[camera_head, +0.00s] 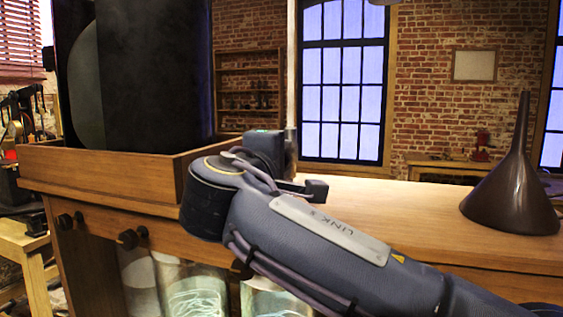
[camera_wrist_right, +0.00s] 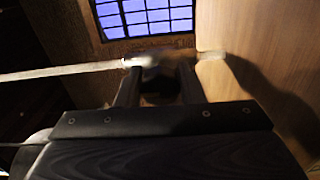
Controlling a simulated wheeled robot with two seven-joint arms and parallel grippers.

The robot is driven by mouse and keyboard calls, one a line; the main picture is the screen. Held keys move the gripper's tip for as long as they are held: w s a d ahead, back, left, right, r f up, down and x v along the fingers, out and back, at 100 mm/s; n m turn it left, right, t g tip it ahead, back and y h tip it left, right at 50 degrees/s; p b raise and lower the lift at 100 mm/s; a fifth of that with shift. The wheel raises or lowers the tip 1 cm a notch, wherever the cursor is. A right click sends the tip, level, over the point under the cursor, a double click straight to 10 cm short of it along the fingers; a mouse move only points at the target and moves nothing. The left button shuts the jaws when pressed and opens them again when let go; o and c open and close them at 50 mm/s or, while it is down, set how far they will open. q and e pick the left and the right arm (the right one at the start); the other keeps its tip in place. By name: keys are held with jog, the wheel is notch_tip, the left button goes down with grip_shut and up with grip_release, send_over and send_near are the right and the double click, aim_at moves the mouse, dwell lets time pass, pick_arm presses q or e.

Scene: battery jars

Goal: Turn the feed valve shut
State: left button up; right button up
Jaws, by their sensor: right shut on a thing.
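A pale upright pipe (camera_head: 291,70) comes down to the wooden bench top behind my right gripper (camera_head: 300,165). In the right wrist view the pipe (camera_wrist_right: 60,72) runs in from the left to the fingertips, and a short pale stub (camera_wrist_right: 210,56) continues to the wood. My right gripper (camera_wrist_right: 155,72) is shut on a small, blurred brownish part on this pipe line, which looks like the feed valve (camera_wrist_right: 153,60). The fingers hide most of it, and in the head view the valve is hidden behind the gripper. How far it is turned cannot be told. My left gripper is out of view.
A large dark vessel (camera_head: 150,75) stands in a wooden tray (camera_head: 90,170) at the left. Glass jars (camera_head: 190,285) stand below the bench top. A dark brown funnel (camera_head: 510,200) stands upside down at the right. The bench top (camera_head: 400,205) between is clear.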

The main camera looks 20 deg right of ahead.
jog(key=shift+f, duration=0.1)
jog(key=o, duration=0.9)
jog(key=shift+o, duration=0.2)
jog(key=b+v, duration=0.1)
jog(key=v, duration=0.6)
jog(key=shift+s+a, duration=0.25)
jog(key=shift+s, duration=0.1)
